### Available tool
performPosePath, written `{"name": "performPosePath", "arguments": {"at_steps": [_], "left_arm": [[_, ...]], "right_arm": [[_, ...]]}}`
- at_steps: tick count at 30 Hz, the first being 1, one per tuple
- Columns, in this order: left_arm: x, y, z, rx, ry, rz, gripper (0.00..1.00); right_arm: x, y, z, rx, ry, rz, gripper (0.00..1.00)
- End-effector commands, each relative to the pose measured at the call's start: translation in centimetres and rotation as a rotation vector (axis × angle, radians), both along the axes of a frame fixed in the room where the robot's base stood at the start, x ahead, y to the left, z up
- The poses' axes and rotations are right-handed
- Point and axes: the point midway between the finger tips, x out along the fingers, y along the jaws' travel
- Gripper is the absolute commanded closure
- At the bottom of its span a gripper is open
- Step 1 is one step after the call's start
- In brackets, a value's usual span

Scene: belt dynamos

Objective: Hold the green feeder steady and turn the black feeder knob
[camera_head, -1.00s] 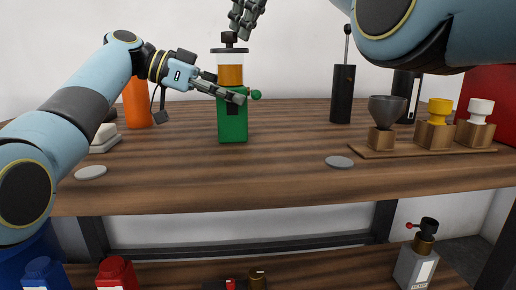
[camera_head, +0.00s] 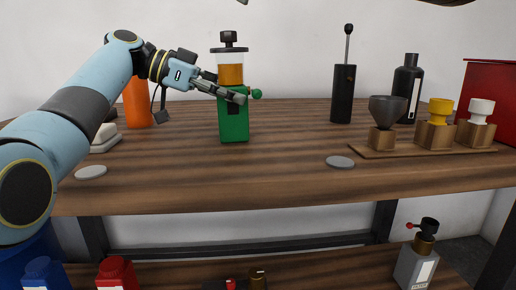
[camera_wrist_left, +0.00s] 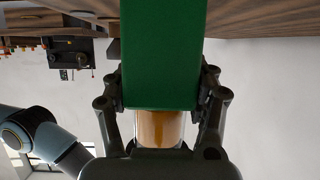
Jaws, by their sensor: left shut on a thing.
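The green feeder (camera_head: 233,126) stands upright on the wooden table, with a clear section of amber fill (camera_head: 230,75) above its green body. The black feeder knob (camera_head: 228,38) sits on top, with nothing touching it. My left gripper (camera_head: 238,98) is shut on the green body near its upper part. In the left wrist view the fingers (camera_wrist_left: 162,95) lie on both sides of the green body (camera_wrist_left: 162,55); the knob is hidden there. Only a dark sliver of my right gripper (camera_head: 243,1) shows at the top edge.
An orange bottle (camera_head: 137,102) stands left of the feeder, behind my left arm. A black grinder (camera_head: 342,94), a dark bottle (camera_head: 408,85) and a wooden rack (camera_head: 408,152) with cups stand to the right. A grey disc (camera_head: 340,162) lies near the front edge. Table in front of the feeder is clear.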

Motion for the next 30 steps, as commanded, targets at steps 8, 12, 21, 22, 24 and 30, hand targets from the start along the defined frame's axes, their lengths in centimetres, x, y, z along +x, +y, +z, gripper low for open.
{"name": "performPosePath", "arguments": {"at_steps": [8, 12, 21, 22, 24, 30], "left_arm": [[0.0, 0.0, -0.2, 0.001, 0.004, 0.001, 0.14], [0.0, 0.0, -0.1, 0.001, 0.002, 0.0, 0.14], [-0.2, 1.8, 0.6, 0.002, 0.0, 0.002, 0.14], [-0.3, 2.3, 0.8, 0.003, -0.001, 0.003, 0.14], [-0.5, 3.8, 1.4, 0.003, 0.0, 0.004, 0.14], [-1.1, 7.9, 3.1, 0.004, 0.0, 0.003, 0.14]], "right_arm": [[0.0, 0.0, -0.1, 0.0, 0.0, -0.001, 1.0], [0.0, 0.0, 0.0, 0.0, 0.0, -0.001, 1.0], [0.0, 0.0, 0.0, 0.0, 0.0, -0.001, 1.0], [0.0, 0.0, 0.0, 0.0, 0.0, -0.001, 1.0], [0.0, 0.0, 0.0, 0.0, 0.0, -0.001, 1.0], [0.0, 0.0, 0.0, 0.0, 0.0, -0.001, 1.0]]}}
